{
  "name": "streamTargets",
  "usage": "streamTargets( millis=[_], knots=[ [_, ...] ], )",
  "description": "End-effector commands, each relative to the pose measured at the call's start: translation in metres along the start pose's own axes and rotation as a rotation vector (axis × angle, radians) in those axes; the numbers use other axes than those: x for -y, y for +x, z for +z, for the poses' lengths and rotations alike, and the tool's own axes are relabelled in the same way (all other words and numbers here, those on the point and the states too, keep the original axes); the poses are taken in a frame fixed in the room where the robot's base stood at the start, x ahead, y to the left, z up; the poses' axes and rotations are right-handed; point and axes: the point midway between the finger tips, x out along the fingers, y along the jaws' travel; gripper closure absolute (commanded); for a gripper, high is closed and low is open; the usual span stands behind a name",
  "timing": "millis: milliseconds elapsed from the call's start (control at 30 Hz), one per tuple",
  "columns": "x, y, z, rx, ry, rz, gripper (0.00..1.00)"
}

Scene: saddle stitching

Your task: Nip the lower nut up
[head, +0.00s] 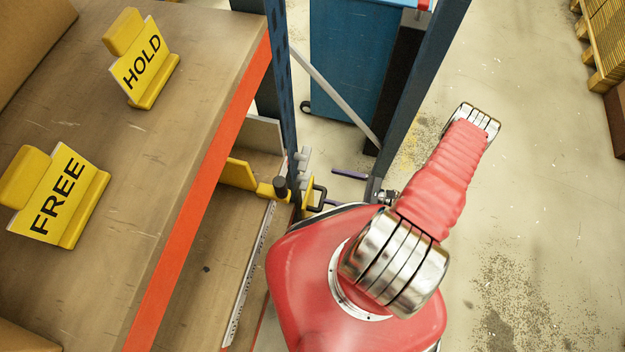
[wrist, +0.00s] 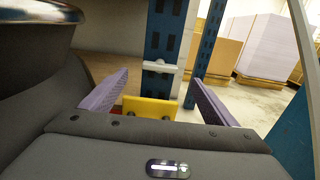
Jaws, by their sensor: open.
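My gripper (wrist: 162,78) is open, with its two purple fingers apart on either side of a grey clamp-like fitting (wrist: 160,68) on a blue upright (wrist: 166,35) in the wrist view. A yellow plate (wrist: 150,112) lies low between the fingers. Nothing is held between the fingers. A grey fitting (head: 303,160) shows on that post, near a dark handle (head: 318,198). I cannot tell the lower nut apart from the other parts.
A shelf (head: 190,60) with an orange edge (head: 205,190) carries yellow HOLD (head: 140,68) and FREE (head: 60,195) signs. A second blue post (head: 415,90) and a blue cabinet (head: 350,60) stand behind. The floor at right is clear up to the pallets (head: 600,45).

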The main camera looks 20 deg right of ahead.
Motion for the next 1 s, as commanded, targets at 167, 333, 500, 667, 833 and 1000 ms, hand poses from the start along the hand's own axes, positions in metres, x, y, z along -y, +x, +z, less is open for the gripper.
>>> streamTargets(
  millis=[167,333,500,667,833,1000],
  knots=[
    [-0.001,0.021,0.000,0.001,0.002,0.004,0.19],
    [-0.001,0.039,0.000,-0.001,0.002,0.004,0.19],
    [-0.001,0.057,0.000,0.000,0.001,0.004,0.19],
    [-0.001,0.073,0.000,0.001,0.001,0.004,0.19],
    [-0.001,0.085,0.000,0.000,0.002,0.002,0.19],
    [-0.001,0.090,0.000,0.000,0.001,0.001,0.19]
  ],
)
